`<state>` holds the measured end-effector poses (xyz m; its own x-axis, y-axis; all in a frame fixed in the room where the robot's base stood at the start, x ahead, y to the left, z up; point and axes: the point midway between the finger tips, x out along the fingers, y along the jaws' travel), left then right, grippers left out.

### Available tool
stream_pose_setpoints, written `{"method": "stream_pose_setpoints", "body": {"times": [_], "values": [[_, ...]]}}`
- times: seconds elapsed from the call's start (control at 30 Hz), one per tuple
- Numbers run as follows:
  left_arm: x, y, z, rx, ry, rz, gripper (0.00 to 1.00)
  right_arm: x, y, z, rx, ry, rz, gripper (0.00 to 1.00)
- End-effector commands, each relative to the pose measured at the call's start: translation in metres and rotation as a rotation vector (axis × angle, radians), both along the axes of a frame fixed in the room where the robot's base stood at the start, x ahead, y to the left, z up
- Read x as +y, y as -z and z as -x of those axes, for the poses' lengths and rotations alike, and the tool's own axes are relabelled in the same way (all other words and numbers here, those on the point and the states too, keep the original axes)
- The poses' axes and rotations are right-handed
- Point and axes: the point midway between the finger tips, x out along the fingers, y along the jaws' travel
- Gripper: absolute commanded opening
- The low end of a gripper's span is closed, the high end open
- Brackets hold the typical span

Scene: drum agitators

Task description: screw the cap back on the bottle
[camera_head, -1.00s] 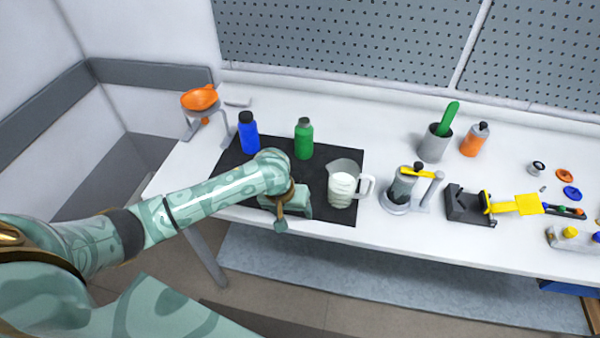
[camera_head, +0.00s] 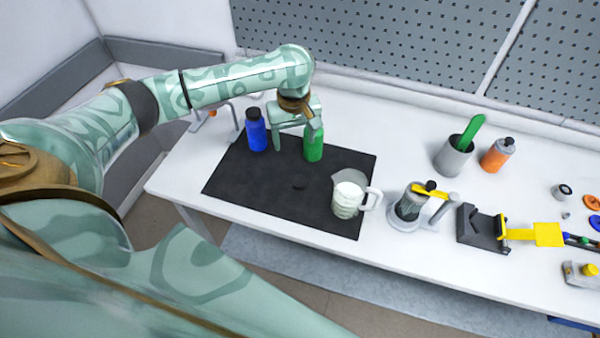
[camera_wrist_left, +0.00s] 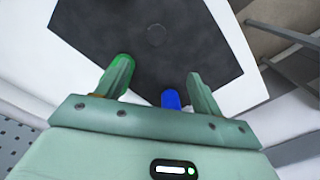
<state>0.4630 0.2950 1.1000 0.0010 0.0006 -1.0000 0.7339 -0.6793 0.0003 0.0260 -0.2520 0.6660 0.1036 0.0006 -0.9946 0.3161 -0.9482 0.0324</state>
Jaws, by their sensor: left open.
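The green bottle (camera_head: 313,147) stands upright at the back of the black mat; my gripper partly covers its top in the head view. It also shows in the left wrist view (camera_wrist_left: 122,61), beside one finger. The blue bottle (camera_head: 256,134) stands upright to its left with a black top, and shows between the fingers in the left wrist view (camera_wrist_left: 171,98). A small dark disc, apparently the cap (camera_head: 299,183), lies on the mat, also visible in the left wrist view (camera_wrist_left: 155,35). My left gripper (camera_head: 296,143) is open and empty, above the bottles. My right gripper is out of view.
The black mat (camera_head: 240,180) is mostly bare. A clear jug (camera_head: 348,196) stands at its right edge. Further right are a grey device with a yellow handle (camera_head: 410,203), a grey cup (camera_head: 453,158) and an orange bottle (camera_head: 497,154). A pegboard (camera_head: 380,45) stands behind.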

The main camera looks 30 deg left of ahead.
Motion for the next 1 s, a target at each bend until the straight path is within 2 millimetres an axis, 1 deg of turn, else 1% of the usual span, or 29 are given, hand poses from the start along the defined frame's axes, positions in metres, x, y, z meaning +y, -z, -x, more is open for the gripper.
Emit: {"method": "stream_pose_setpoints", "body": {"times": [0.07,0.17,0.4,0.5,0.6,0.73,1.0], "values": [[0.000,0.005,0.000,0.001,0.001,0.001,0.67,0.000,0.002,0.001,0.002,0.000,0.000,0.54],[-0.001,0.020,0.000,0.002,0.001,0.001,0.67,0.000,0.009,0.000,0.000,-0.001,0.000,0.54],[-0.001,0.075,0.000,0.003,0.000,0.000,0.67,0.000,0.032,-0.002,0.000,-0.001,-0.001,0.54],[-0.001,0.093,0.000,0.003,0.001,0.000,0.67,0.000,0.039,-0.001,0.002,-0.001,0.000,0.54],[-0.001,0.105,-0.001,0.001,0.001,0.001,0.67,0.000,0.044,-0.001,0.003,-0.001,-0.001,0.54],[-0.001,0.112,-0.001,-0.001,0.002,0.001,0.67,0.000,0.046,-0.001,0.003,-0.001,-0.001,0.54],[-0.001,0.111,-0.001,-0.001,0.002,0.000,0.67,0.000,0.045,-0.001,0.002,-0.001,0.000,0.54]]}}
